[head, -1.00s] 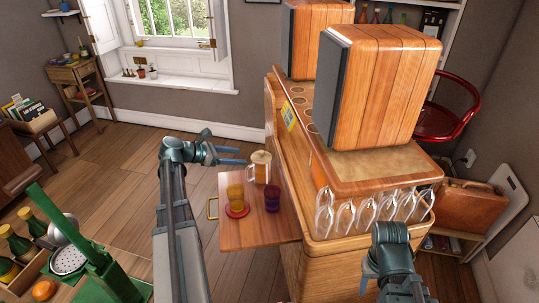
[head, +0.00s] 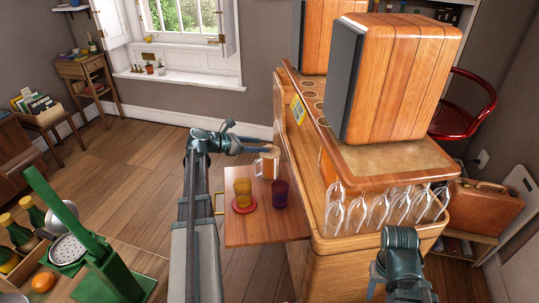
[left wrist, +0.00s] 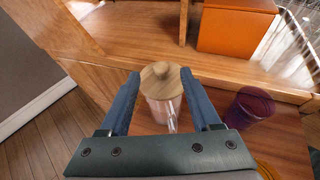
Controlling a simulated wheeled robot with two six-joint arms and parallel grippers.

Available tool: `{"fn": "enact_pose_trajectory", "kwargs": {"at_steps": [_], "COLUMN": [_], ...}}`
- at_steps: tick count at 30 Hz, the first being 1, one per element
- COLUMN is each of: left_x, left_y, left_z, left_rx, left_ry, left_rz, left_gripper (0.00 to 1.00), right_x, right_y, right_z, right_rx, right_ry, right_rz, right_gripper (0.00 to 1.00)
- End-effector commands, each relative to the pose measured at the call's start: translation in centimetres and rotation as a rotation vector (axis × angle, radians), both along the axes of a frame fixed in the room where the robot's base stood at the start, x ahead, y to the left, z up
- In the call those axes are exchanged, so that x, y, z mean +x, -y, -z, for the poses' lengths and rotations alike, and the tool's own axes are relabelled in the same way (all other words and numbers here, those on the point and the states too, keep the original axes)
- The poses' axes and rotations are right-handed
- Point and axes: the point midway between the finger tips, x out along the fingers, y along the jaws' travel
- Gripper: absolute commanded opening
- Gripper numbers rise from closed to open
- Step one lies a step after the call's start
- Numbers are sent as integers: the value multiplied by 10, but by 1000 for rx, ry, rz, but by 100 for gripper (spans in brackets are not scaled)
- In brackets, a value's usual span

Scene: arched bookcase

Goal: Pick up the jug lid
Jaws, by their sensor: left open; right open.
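The jug lid (left wrist: 161,78) is a round pale wooden disc with a knob, sitting on the clear glass jug (left wrist: 167,112). In the head view the jug (head: 266,167) stands on the pull-out wooden shelf, its lid partly hidden by my left fingers. My left gripper (head: 262,147) is open and reaches in from the left at lid height. In the left wrist view its two blue fingers (left wrist: 160,75) lie on either side of the lid, with nothing gripped. My right gripper (head: 382,280) is low at the front right, empty, its fingers mostly hidden.
A purple cup (head: 280,193) and an amber cup (head: 242,192) on a red coaster stand close in front of the jug on the shelf (head: 262,228). The cabinet with hanging glasses (head: 375,208) borders the shelf on the right. Open floor lies to the left.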

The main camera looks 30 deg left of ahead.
Motion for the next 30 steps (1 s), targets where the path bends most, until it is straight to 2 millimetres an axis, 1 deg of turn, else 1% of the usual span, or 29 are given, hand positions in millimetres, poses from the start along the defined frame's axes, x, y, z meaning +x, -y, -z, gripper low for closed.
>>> {"fn": "enact_pose_trajectory", "kwargs": {"at_steps": [4,7,11,15,17,24,26,30], "left_x": [1,6,18,35,39,41,41,41], "left_y": [1,4,12,22,25,27,27,27], "left_z": [0,3,10,19,20,19,19,19], "left_rx": [0,0,0,0,0,0,0,0], "left_ry": [0,0,0,0,0,0,0,0], "left_rz": [0,2,2,3,2,1,1,1], "left_gripper": [64,64,64,64,64,64,53,28], "right_x": [0,0,0,0,0,0,0,0], "right_y": [0,0,0,0,0,0,0,0], "right_z": [0,3,10,19,20,19,19,19], "right_rx": [0,0,0,0,0,0,0,0], "right_ry": [0,0,0,0,0,0,0,0], "right_rz": [0,0,0,0,0,0,0,0], "right_gripper": [50,50,50,50,50,50,50,50]}}
